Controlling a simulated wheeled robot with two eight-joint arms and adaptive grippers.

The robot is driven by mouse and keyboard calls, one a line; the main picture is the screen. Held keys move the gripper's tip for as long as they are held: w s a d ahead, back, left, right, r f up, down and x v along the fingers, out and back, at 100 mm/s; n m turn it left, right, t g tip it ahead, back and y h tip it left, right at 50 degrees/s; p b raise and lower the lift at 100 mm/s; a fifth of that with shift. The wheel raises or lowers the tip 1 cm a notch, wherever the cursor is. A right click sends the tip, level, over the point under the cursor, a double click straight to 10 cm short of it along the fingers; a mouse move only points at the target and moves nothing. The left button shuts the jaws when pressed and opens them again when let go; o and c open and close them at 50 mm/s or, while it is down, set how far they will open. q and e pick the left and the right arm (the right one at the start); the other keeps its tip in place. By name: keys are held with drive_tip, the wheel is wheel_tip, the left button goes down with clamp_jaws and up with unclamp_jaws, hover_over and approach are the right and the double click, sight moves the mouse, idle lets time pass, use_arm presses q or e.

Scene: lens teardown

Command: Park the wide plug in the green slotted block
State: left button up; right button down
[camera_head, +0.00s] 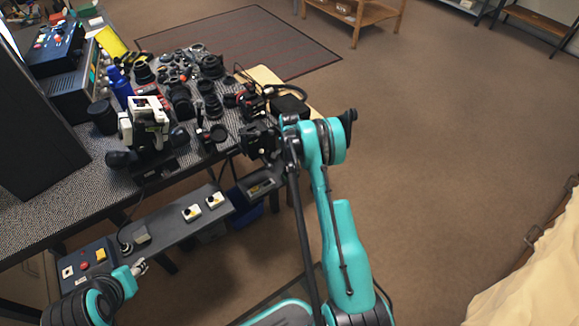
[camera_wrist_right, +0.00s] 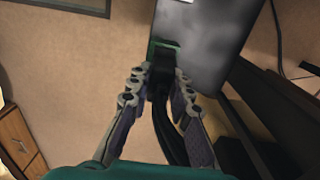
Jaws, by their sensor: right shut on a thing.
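In the right wrist view, my right gripper (camera_wrist_right: 161,72) is shut on a dark plug (camera_wrist_right: 160,82), with a black cable (camera_wrist_right: 175,140) trailing back between the fingers. A green block (camera_wrist_right: 165,44) lies just beyond the fingertips, at the edge of a grey panel. The plug overlaps the block in this view, and I cannot tell whether it is in a slot or in front of it. In the head view, the right arm's wrist hides this area, and I cannot make out the block there. My left gripper (camera_head: 140,267) is low at the left, by the dark shelf; its fingers are too small to judge.
The grey panel (camera_wrist_right: 205,40) fills the upper right of the wrist view. In the head view, a dark shelf (camera_head: 165,227) with small switch boxes runs below the workbench. The bench (camera_head: 60,215) is crowded with lenses and tools. Open floor (camera_head: 440,150) lies to the right.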

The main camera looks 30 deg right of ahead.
drive_tip(key=c, duration=1.3)
unclamp_jaws()
wheel_tip(320, 180, up, 12)
